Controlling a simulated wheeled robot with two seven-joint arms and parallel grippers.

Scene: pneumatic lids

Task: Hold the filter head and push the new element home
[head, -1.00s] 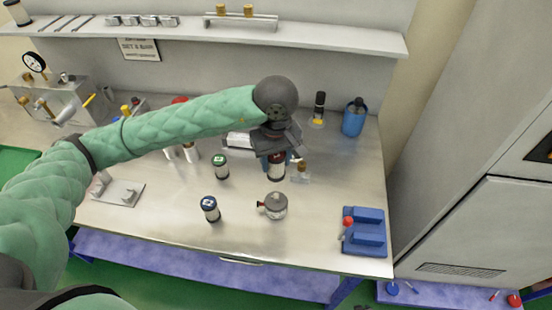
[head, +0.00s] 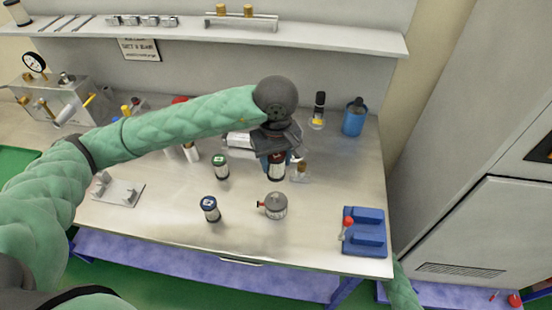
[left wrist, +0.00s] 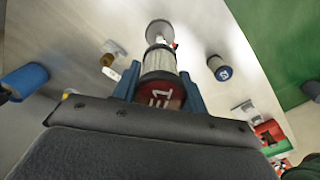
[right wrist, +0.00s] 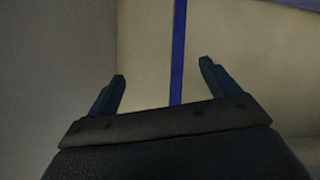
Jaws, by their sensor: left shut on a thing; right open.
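The filter head (head: 276,206) is a small grey round metal body with a red-tipped side port, standing on the bench near the front middle. It also shows beyond my fingers in the left wrist view (left wrist: 158,31). My left gripper (head: 277,152) is shut on an element (head: 277,168) with a dark red cap and white pleated body. The cap reads "E1" in the left wrist view (left wrist: 160,97). The element is held behind the filter head and appears apart from it. My right gripper (right wrist: 162,71) is open and empty, away from the bench top.
A green-capped element (head: 221,169) and a blue-capped one (head: 210,208) stand left of the filter head. A blue fixture (head: 364,240) with a red knob is at the right front. Bench between head and fixture is clear.

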